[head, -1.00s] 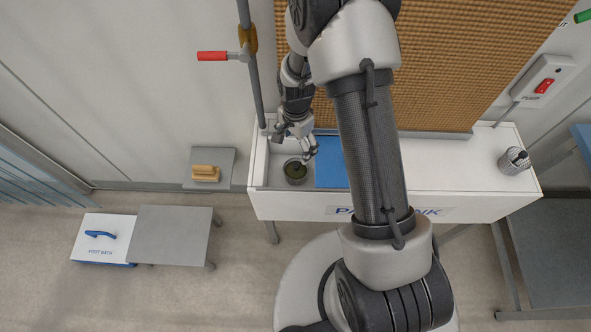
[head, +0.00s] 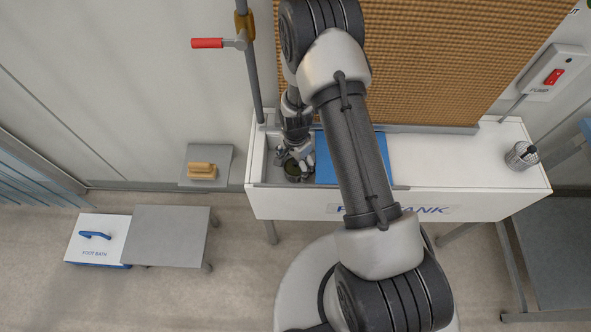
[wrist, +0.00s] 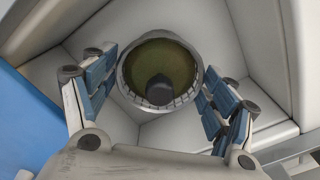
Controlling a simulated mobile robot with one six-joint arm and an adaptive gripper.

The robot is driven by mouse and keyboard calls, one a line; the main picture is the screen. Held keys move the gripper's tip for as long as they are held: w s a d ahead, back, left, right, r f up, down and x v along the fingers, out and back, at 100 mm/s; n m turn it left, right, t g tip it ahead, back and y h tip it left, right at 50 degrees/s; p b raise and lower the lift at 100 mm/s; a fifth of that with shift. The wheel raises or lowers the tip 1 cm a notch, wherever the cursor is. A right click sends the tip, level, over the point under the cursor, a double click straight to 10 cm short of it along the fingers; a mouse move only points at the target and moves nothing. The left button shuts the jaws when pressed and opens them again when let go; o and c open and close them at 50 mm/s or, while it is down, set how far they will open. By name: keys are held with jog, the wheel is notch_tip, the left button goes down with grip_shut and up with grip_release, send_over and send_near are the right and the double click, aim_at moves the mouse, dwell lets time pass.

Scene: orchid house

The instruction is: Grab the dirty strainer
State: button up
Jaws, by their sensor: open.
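The dirty strainer (head: 291,171) is a round, dark cup, greenish-brown inside, in the open left section of the tank (head: 262,205). In the wrist view the strainer (wrist: 160,52) sits mid-picture, its slotted rim facing me, with a dark round lump inside. My gripper (head: 298,158) is down in the tank opening, right over the strainer and hiding part of it. In the wrist view my gripper (wrist: 160,92) is open, its blue-padded fingers on either side of the strainer. Gaps show beside the rim; how deep the fingers reach is hard to tell.
A blue panel (head: 335,165) lies just right of the opening. A grey perforated cup (head: 520,156) stands at the tank's right end. A brown pad wall (head: 430,60) rises behind, and a pipe with a red-handled valve (head: 208,43) stands at the back left.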

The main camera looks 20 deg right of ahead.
jog(key=shift+c, duration=0.2)
jog(key=c, duration=0.7)
jog(key=shift+c, duration=0.2)
